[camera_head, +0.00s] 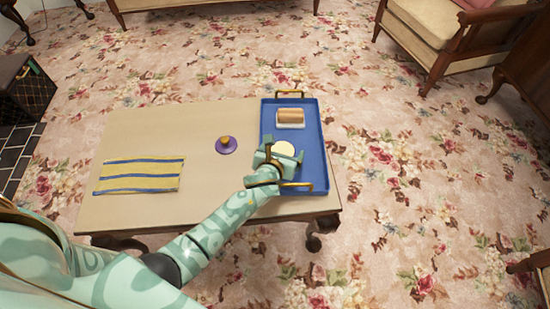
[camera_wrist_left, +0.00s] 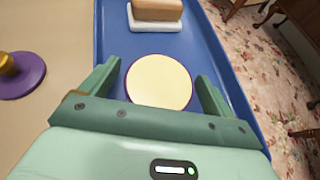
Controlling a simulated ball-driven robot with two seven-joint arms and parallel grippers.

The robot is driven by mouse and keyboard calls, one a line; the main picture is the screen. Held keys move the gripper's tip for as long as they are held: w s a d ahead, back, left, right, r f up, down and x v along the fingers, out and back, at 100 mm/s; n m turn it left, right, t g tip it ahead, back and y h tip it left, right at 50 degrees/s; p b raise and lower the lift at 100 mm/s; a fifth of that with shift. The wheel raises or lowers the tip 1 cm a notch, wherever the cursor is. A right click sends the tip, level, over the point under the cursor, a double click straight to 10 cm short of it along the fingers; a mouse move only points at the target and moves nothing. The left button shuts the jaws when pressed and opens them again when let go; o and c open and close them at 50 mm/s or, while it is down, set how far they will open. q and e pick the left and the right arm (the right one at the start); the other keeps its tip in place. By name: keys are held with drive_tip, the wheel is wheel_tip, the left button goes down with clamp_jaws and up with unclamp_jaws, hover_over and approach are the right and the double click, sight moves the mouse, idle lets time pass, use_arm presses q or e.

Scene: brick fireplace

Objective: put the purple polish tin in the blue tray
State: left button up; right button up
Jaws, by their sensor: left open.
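A round tin with a cream top and a thin purple rim, which looks like the purple polish tin (camera_head: 283,147), is inside the blue tray (camera_head: 311,160) at the table's right end. In the left wrist view the tin (camera_wrist_left: 159,82) shows between and just beyond the fingers, with blue tray floor around it. My left gripper (camera_head: 283,154) is open over the tray, its fingers apart on either side of the tin's near part. The tin's side is mostly hidden from above. My right gripper is in neither view.
A brown block on a white dish (camera_head: 291,118) sits at the tray's far end. A purple disc with a gold knob (camera_head: 226,146) stands on the table (camera_head: 200,125) left of the tray. A striped yellow and blue cloth (camera_head: 139,176) lies further left.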

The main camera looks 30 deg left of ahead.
use_arm(q)
drive_tip(key=shift+s+d+r+p, duration=0.1)
drive_tip(key=shift+s+r+p, duration=0.4)
drive_tip(key=shift+s+r, duration=0.4)
drive_tip(key=p+v, duration=0.3)
drive_tip(key=v, duration=0.4)
drive_tip(key=shift+p, duration=0.35)
drive_tip(key=shift+s+d, duration=0.1)
drive_tip(key=shift+s, duration=0.5)
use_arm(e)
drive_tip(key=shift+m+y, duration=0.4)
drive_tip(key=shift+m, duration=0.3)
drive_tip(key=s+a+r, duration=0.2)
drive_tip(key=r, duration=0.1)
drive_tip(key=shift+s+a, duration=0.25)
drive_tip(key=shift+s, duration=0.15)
